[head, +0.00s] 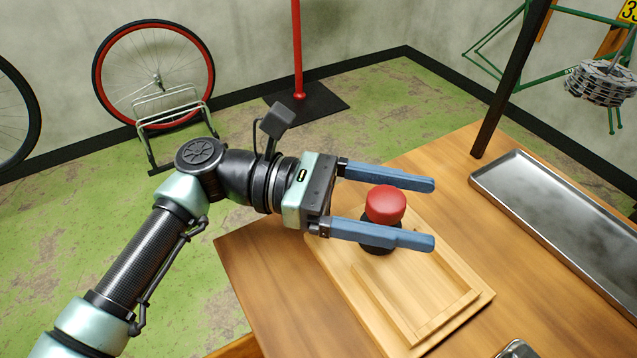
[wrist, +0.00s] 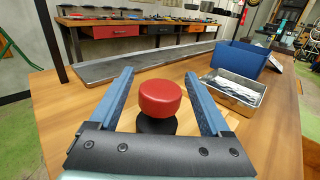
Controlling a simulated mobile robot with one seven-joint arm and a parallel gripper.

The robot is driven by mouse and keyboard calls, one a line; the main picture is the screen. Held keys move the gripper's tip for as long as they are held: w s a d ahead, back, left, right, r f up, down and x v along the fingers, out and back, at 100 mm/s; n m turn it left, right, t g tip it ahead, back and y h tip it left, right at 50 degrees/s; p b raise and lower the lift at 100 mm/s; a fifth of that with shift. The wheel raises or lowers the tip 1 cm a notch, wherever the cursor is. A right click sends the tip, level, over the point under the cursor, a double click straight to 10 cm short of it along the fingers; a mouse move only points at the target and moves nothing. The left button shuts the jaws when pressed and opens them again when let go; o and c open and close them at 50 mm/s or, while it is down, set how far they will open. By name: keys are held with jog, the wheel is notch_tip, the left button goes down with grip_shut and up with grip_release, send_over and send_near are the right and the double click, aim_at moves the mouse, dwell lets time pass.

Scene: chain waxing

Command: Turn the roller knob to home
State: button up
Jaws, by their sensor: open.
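The roller knob (head: 385,204) is a red round cap on a black base, standing on a light wooden board (head: 474,306) on the table. My gripper (head: 434,214) is open, with one blue finger on each side of the knob. In the wrist view the red knob (wrist: 160,98) sits between the two fingers, with a visible gap on both sides. I cannot tell whether either finger touches it. The near finger hides part of the black base in the head view. No mark showing the knob's angle or home position is visible.
A long metal tray (head: 482,180) lies on the table (head: 440,158) beyond the board. A dark post (head: 508,85) rises at the table's far edge. In the wrist view, a metal tray of parts (wrist: 245,101) and a blue bin (wrist: 236,53) stand at the right.

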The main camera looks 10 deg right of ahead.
jog(key=v, duration=1.2)
